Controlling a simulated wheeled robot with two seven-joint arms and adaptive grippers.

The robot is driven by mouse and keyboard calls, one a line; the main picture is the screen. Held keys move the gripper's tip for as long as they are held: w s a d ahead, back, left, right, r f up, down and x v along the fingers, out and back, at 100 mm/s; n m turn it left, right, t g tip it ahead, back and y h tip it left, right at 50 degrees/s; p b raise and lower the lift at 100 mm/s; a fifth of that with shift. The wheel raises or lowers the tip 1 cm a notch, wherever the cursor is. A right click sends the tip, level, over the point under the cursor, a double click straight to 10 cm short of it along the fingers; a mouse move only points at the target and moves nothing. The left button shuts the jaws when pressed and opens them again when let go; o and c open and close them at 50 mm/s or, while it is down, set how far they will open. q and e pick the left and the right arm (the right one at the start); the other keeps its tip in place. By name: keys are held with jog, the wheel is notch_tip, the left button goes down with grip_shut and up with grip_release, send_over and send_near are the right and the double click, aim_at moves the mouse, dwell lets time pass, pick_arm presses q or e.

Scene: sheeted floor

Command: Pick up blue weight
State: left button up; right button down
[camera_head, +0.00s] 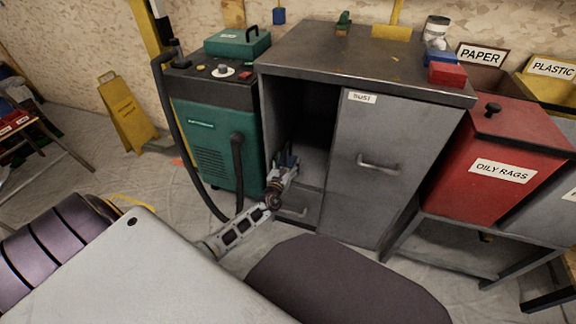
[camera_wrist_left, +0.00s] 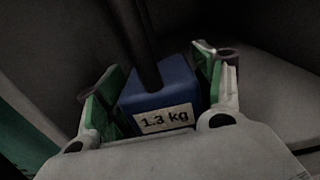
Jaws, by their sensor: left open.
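The blue weight (camera_wrist_left: 160,88) shows in the left wrist view as a blue block with a white "1.3 kg" label and a dark upright rod or handle above it. My left gripper (camera_wrist_left: 157,80) is open, with one green-lined finger on each side of the block. I cannot tell whether either finger touches it. In the head view my left gripper (camera_head: 284,168) reaches into the open left compartment of the grey metal cabinet (camera_head: 390,135). The weight is mostly hidden there by the gripper. My right gripper is out of view.
A green machine (camera_head: 215,140) with black hoses stands close left of the cabinet. A red oily-rags bin (camera_head: 500,150) stands at the right. A yellow floor sign (camera_head: 127,115) is at the left.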

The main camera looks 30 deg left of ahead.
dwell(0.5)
pick_arm(q)
grip_shut()
jog(key=shift+w+r, duration=0.15)
jog(key=shift+r, duration=0.05)
dwell(0.3)
